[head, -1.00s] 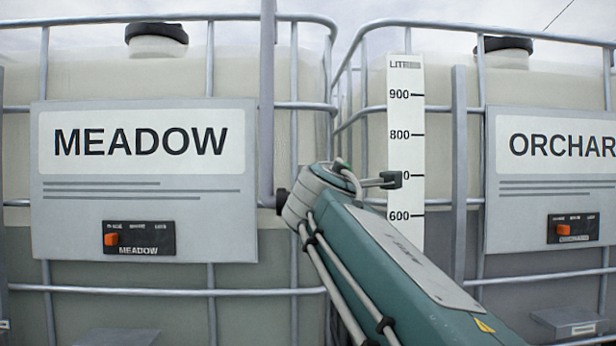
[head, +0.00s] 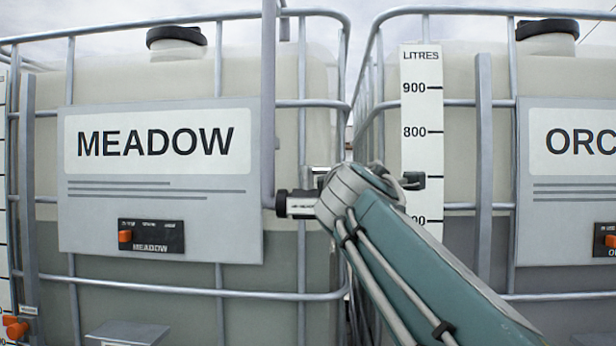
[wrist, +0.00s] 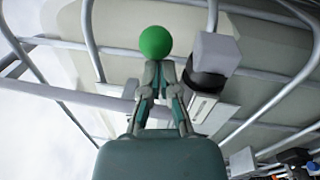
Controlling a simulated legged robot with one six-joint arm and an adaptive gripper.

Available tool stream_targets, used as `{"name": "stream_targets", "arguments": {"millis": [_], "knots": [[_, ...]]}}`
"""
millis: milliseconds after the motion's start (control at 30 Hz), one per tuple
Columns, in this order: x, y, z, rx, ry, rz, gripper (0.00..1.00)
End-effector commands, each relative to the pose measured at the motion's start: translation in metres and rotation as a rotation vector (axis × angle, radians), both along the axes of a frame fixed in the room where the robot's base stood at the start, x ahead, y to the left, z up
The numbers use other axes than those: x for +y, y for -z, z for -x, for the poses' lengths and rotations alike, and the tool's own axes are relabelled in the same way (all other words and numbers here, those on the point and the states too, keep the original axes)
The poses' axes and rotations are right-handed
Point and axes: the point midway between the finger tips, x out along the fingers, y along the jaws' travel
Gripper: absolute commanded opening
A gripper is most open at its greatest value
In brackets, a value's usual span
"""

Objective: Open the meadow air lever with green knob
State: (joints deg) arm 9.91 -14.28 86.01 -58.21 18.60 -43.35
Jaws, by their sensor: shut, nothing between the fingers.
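The green knob (wrist: 155,42) is a round ball in the wrist view, just beyond the tips of my gripper (wrist: 157,72). The fingers are shut and empty; whether they touch the knob I cannot tell. The lever's arm behind the knob is hidden. In the head view, the MEADOW tank (head: 240,85) stands at left with its large sign (head: 160,205). The green knob cannot be made out there, nor can my fingers.
A small panel (head: 172,228) with an orange switch (head: 125,236) is on the MEADOW sign. The ORCHARD tank (head: 480,30) stands at right, with a litre scale (head: 421,100) near it. Metal cage bars surround both tanks. A grey block (wrist: 216,48) stands right of the knob.

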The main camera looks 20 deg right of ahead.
Motion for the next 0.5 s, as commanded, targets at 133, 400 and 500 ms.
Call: {"name": "stream_targets", "arguments": {"millis": [133, 400, 500], "knots": [[-0.007, -0.001, -0.002, 0.001, 0.009, 0.002, 0.00], [-0.015, -0.001, -0.011, 0.001, 0.006, 0.002, 0.00], [-0.020, -0.001, -0.013, 0.001, 0.007, 0.002, 0.00]]}}
